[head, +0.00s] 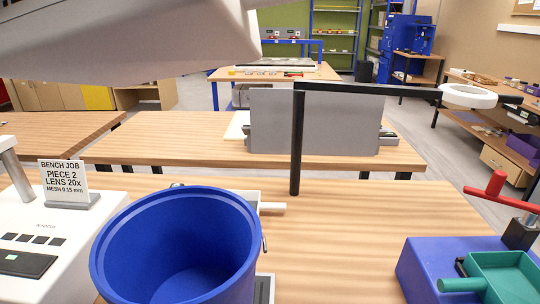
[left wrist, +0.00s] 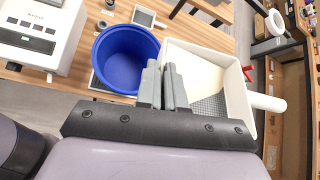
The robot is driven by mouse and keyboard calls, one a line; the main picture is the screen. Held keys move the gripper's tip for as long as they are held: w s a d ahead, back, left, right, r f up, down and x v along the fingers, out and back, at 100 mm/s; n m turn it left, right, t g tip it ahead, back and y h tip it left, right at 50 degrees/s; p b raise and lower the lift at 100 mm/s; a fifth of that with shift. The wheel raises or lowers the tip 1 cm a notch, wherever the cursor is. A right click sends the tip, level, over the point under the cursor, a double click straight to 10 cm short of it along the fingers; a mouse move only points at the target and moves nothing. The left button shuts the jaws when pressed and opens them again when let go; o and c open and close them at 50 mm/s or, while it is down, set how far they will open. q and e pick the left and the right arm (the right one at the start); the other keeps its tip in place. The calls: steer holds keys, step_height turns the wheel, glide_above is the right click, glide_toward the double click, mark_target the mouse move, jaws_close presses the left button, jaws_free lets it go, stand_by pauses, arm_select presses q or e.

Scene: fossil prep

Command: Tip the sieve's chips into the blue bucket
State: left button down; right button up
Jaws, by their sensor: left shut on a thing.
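The blue bucket (head: 180,245) stands open and upright on the bench, at the lower left of the head view. Its visible inside looks empty; it also shows in the left wrist view (left wrist: 124,60). My left gripper (left wrist: 163,82) is shut on the near left wall of the white square sieve (left wrist: 240,92). The sieve is right of the bucket in that view, its handle pointing right. Pale chips (left wrist: 203,74) lie against its far side, with grey mesh bare nearer. In the head view a large pale shape fills the upper left; I cannot tell whether it is sieve or arm.
A white instrument (head: 45,225) with a bench job sign (head: 64,180) stands left of the bucket. A black post (head: 296,140) carries a white ring (head: 468,96) to the right. A purple box (head: 425,265) with a green tray (head: 500,275) sits front right.

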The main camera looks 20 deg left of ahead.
arm_select(q)
steer(key=shift+s+d+r, duration=0.1)
steer(key=shift+s+r, duration=0.1)
steer(key=shift+r, duration=0.6)
steer(key=shift+s+d+r, duration=0.1)
steer(key=shift+s+r, duration=0.1)
steer(key=shift+r, duration=0.6)
steer(key=shift+f, duration=0.1)
step_height(320, 180, down, 8)
steer(key=g+b, duration=0.1)
steer(key=b, duration=0.4)
steer(key=shift+a+f+h+b, duration=0.15)
steer(key=shift+f+h+b, duration=0.05)
steer(key=shift+h+b, duration=0.2)
stand_by(0.5)
steer(key=shift+w, duration=0.1)
steer(key=shift+n+g+h, duration=0.4)
steer(key=shift+g, duration=0.3)
step_height(320, 180, down, 5)
steer(key=b, duration=0.3)
steer(key=shift+w+a+f, duration=0.1)
steer(key=shift+w, duration=0.05)
stand_by(0.6)
